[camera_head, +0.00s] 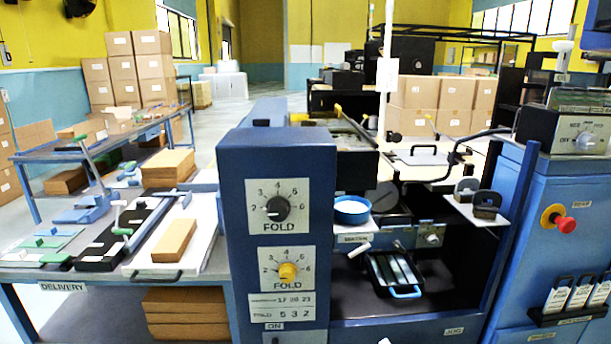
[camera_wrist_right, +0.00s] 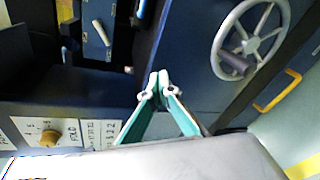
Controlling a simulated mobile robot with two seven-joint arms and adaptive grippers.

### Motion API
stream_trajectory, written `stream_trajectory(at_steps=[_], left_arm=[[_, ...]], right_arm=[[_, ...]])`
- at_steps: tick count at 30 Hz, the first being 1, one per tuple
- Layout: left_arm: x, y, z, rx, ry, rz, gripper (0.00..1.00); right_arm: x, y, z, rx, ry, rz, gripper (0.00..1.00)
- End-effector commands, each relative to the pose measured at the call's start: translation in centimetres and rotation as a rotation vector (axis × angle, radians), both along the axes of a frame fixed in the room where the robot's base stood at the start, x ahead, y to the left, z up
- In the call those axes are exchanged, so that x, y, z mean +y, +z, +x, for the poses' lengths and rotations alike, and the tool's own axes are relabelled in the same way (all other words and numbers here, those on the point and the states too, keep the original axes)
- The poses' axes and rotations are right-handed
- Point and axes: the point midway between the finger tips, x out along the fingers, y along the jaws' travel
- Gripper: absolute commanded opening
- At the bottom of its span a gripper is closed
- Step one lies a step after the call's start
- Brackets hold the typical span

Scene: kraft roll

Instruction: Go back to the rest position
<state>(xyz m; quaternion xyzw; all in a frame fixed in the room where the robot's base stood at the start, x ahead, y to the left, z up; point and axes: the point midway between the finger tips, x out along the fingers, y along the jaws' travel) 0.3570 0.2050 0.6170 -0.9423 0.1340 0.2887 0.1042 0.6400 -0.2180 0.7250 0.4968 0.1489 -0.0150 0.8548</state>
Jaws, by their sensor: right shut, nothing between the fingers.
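In the right wrist view my right gripper (camera_wrist_right: 160,82) has its two teal fingers together at the tips, with nothing between them. It is in front of the dark blue side of a machine, apart from the grey handwheel (camera_wrist_right: 250,40) to its right. A panel with a yellow knob (camera_wrist_right: 48,138) marked FOLD is at the lower left of that view. In the head view neither arm shows clearly; a small white tip at the bottom edge is too small to identify. My left gripper is in neither view.
The blue machine with two FOLD dials (camera_head: 277,208) stands centre. A blue bowl (camera_head: 352,210) and a tray with a blue handle (camera_head: 393,275) are right of it. The delivery table (camera_head: 20,270) is left. A control cabinet with a red button (camera_head: 566,225) is right. A yellow handle (camera_wrist_right: 278,92) is near the handwheel.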

Motion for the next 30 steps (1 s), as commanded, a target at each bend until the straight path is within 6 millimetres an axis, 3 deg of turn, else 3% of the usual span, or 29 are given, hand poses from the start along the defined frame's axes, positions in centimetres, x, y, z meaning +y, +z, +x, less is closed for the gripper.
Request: stream_trajectory(at_steps=[1, 6, 12, 15, 21, 30], left_arm=[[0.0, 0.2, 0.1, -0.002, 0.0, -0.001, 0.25], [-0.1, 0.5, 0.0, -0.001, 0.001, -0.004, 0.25], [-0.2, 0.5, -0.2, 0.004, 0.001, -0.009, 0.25], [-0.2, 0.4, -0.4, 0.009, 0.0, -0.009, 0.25], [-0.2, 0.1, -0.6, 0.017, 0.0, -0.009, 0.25], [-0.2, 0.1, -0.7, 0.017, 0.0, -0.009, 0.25]], right_arm=[[0.5, -1.9, -3.0, 0.065, -0.036, 0.16, 0.0], [1.6, -6.6, -12.0, 0.265, -0.216, 0.698, 0.0], [1.9, -9.5, -21.8, 0.451, -0.495, 1.262, 0.0], [1.8, -10.1, -25.4, 0.503, -0.616, 1.462, 0.0], [1.7, -10.4, -28.6, 0.544, -0.746, 1.659, 0.0], [1.7, -10.4, -28.7, 0.544, -0.752, 1.669, 0.0]])
